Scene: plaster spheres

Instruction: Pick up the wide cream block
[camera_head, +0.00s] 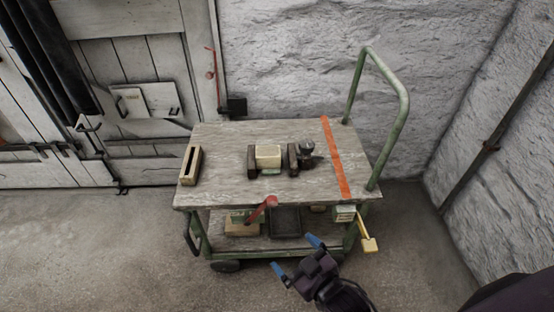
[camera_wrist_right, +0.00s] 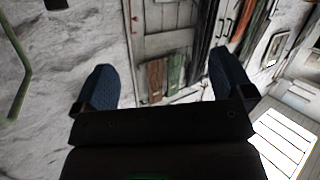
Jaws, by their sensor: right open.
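The wide cream block (camera_head: 268,155) sits on the worn grey top of a green-framed cart (camera_head: 225,140) in the head view. A dark brown block stands close on its left (camera_head: 252,161) and another on its right (camera_head: 292,158). I cannot tell whether they touch it. My right gripper (camera_head: 297,255) is open and empty, in front of the cart's near side and apart from the block. Its two blue fingers also show spread in the right wrist view (camera_wrist_right: 165,78), with nothing between them. The cream block is not in that view. My left gripper is not in view.
A slotted cream piece (camera_head: 190,166) lies at the cart's left end. A dark rounded object (camera_head: 307,149) is beside the right brown block. An orange strip (camera_head: 336,157) crosses the top near the green handle (camera_head: 405,110). A red lever (camera_head: 262,209) sticks out at the front.

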